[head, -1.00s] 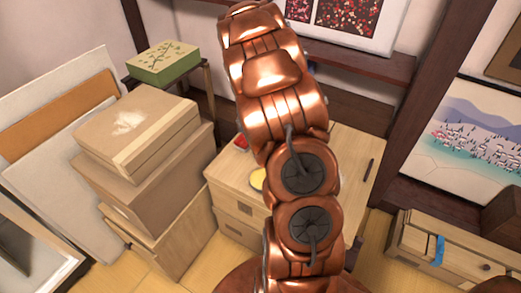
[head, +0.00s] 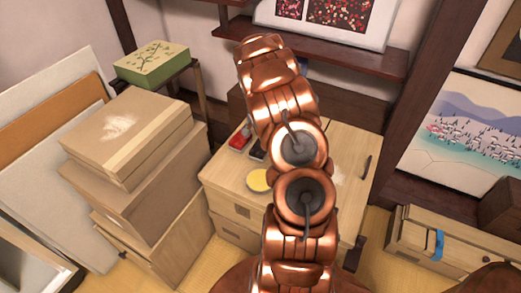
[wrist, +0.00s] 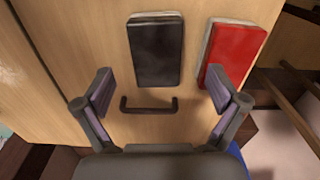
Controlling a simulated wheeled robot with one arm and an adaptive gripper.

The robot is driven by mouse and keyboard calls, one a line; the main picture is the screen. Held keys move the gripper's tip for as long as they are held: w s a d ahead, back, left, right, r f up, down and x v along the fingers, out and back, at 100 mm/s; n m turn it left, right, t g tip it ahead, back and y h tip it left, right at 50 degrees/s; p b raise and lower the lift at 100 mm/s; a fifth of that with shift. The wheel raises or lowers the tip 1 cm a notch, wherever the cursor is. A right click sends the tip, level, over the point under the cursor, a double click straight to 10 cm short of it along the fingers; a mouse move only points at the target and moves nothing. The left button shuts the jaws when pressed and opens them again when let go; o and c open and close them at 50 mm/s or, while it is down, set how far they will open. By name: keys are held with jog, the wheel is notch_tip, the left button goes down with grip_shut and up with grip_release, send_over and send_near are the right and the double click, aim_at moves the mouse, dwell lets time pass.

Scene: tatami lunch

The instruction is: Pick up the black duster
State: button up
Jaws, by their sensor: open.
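The black duster (wrist: 155,52) is a dark flat block with a pale edge, lying on a light wooden cabinet top. In the head view the black duster (head: 258,153) shows as a small dark patch, partly hidden by my arm. My gripper (wrist: 162,88) is open and empty in the wrist view, its two fingers apart. The duster appears between and beyond the fingertips, with no visible contact. The gripper is hidden in the head view.
A red block (wrist: 236,55) lies just right of the duster, near the right fingertip. A dark handle (wrist: 150,106) sits below the duster. A yellow disc (head: 258,180) is on the cabinet top (head: 350,150). Stacked boxes (head: 130,135) stand left; a shelf (head: 340,55) is behind.

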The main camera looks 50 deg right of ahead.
jog(key=shift+s+d+f, duration=0.1)
jog(key=shift+d+f, duration=0.1)
jog(key=shift+f, duration=0.35)
jog(key=shift+d+f+p, duration=0.1)
jog(key=shift+f+p, duration=0.3)
jog(key=shift+f, duration=1.6)
jog(key=c, duration=1.3)
